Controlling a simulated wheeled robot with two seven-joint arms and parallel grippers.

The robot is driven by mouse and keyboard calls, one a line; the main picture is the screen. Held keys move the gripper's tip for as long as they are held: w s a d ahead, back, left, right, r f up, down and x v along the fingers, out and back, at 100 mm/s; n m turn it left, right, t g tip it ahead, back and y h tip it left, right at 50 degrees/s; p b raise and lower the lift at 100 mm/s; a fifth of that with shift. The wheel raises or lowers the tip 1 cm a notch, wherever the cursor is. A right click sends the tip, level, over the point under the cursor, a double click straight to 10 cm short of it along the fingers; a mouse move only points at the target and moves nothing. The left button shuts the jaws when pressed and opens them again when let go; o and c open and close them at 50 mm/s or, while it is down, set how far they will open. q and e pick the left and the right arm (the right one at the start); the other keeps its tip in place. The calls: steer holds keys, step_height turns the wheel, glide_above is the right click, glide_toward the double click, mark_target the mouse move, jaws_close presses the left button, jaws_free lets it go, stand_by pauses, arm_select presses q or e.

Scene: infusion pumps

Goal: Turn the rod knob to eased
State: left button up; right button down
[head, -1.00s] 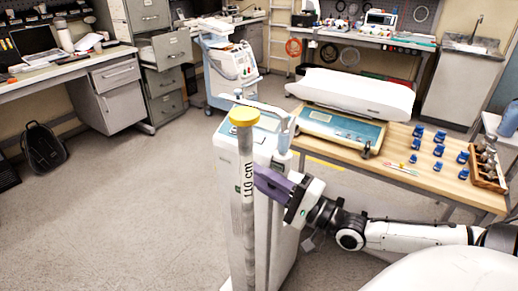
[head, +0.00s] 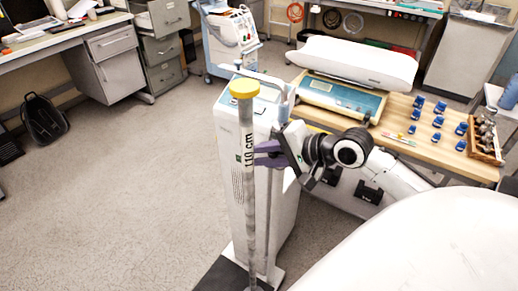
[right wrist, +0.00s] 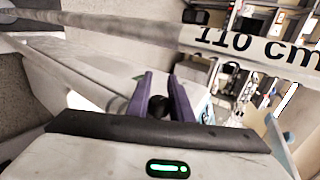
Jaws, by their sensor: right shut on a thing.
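A tall grey rod (head: 246,185) with a yellow cap (head: 243,88) and a "110 cm" label stands upright in front of a white cabinet-like unit. My right gripper (head: 262,153), with purple fingers, reaches in from the right at label height, just behind the rod. The labelled rod also crosses the top of the right wrist view (right wrist: 150,28). There a small round black knob (right wrist: 158,106) sits between the purple fingers (right wrist: 160,95), which are shut on it. In the head view the knob is hidden. Its turn position cannot be read. My left gripper is not in view.
The white unit (head: 232,150) stands close behind the rod. To the right a wooden table (head: 425,158) carries a baby scale (head: 340,98), several blue pieces and a box of bottles.

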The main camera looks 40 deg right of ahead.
mark_target(276, 154)
steer(key=shift+s+f+g, duration=0.1)
steer(key=shift+f+g, duration=0.05)
steer(key=shift+g, duration=0.45)
steer(key=c, duration=1.6)
jaws_free()
steer(key=shift+o, duration=0.2)
steer(key=v, duration=1)
steer(key=shift+s+a, duration=0.1)
